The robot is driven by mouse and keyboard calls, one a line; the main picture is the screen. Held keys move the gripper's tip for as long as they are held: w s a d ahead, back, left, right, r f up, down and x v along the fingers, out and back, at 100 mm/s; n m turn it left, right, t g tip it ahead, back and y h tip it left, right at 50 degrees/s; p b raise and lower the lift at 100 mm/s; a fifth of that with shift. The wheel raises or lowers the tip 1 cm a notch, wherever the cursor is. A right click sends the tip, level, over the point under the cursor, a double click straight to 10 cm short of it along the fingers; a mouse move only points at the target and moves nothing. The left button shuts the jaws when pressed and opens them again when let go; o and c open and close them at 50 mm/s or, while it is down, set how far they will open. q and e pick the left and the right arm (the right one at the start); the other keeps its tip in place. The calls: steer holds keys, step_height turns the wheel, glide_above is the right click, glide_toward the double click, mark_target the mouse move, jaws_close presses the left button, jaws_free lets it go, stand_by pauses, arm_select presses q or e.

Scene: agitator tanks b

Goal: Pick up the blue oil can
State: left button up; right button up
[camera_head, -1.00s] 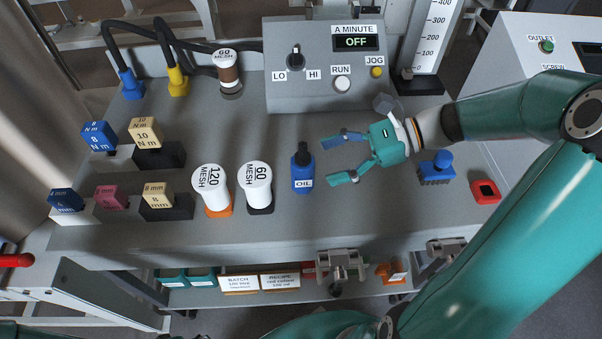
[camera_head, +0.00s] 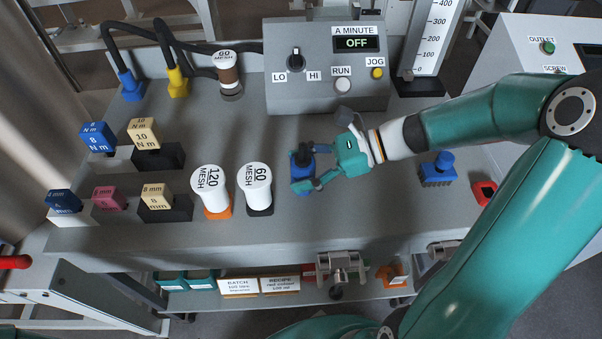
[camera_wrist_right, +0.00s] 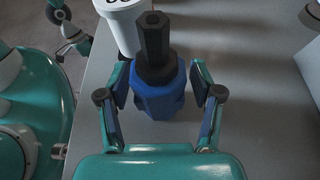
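The blue oil can (camera_head: 303,180) stands upright on the grey bench with its black spout up. My right gripper (camera_head: 306,167) reaches in from the right at the can's height, with its fingers on either side of it. In the right wrist view the blue body (camera_wrist_right: 158,98) sits between the two finger pads of the gripper (camera_wrist_right: 158,86). A narrow gap shows on each side, so the gripper is open around the can. The can's label is hidden by a finger in the head view. Teal and grey parts at the wrist view's upper left may be my left gripper (camera_wrist_right: 72,32); its state is unclear.
White 60 mesh (camera_head: 255,185) and 120 mesh (camera_head: 211,190) jars stand just left of the can. The control box (camera_head: 325,70) is behind. A blue brush-like block (camera_head: 438,172) and a red piece (camera_head: 484,193) lie to the right. Bench behind the can is clear.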

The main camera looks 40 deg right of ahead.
steer(key=c, duration=1.1)
jaws_close()
steer(key=shift+r, duration=0.15)
